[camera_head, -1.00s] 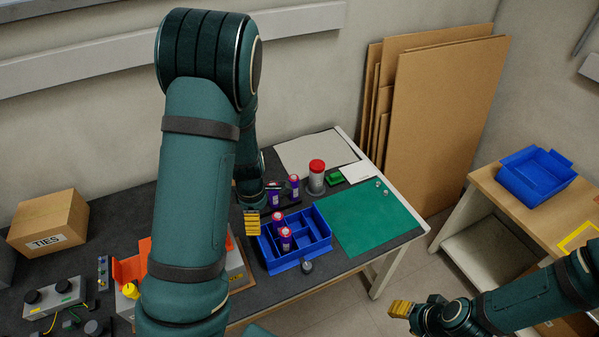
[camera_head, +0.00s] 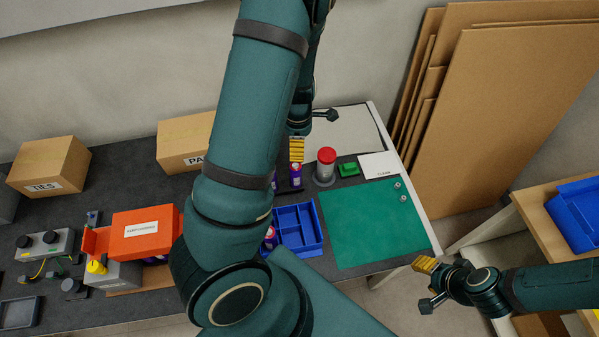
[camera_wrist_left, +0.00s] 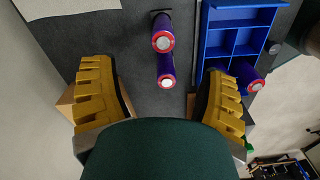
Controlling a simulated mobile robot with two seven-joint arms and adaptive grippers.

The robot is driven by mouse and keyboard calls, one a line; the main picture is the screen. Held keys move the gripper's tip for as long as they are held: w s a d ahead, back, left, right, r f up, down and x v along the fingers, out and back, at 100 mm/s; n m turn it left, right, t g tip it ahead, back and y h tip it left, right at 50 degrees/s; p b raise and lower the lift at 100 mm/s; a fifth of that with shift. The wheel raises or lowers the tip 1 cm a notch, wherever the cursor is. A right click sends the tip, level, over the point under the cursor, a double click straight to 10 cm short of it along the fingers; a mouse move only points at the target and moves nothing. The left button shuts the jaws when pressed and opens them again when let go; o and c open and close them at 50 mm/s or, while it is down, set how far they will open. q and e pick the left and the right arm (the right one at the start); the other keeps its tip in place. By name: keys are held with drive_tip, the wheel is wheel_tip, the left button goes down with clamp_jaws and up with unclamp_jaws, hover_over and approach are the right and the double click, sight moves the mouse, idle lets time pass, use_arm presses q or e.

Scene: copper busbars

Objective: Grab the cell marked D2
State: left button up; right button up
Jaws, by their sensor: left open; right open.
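Two purple cells with red-ringed ends stand on the dark bench between my left gripper's fingers in the left wrist view, an upper cell (camera_wrist_left: 163,33) and a lower cell (camera_wrist_left: 166,72). One cell (camera_head: 296,176) shows beside the gripper in the head view. My left gripper (camera_head: 297,150) is open with yellow pads, above the cells and apart from them. Another cell (camera_head: 270,238) is in the blue divided tray (camera_head: 318,232), partly hidden by my left arm. No D2 marking is readable. My right gripper (camera_head: 431,285) is open and empty off the bench's right side.
A red-topped cylinder (camera_head: 326,165), green block (camera_head: 348,169) and white card (camera_head: 379,166) stand near the back right. A green mat (camera_head: 370,220) is mostly clear. An orange box (camera_head: 145,232) and cardboard boxes (camera_head: 48,167) are left. Cardboard sheets (camera_head: 500,110) lean behind.

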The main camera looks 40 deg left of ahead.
sight(296, 165)
use_arm(q)
wheel_tip(296, 165, down, 7)
drive_tip(key=shift+r+b, duration=0.15)
drive_tip(key=shift+b, duration=0.6)
drive_tip(key=f, duration=0.2)
drive_tip(key=s+f+b, duration=0.1)
drive_tip(key=f, duration=0.1)
drive_tip(key=shift+a+f, duration=0.1)
drive_tip(key=shift+f, duration=0.2)
drive_tip(key=shift+w+f, duration=0.1)
drive_tip(key=shift+f, duration=0.3)
clamp_jaws()
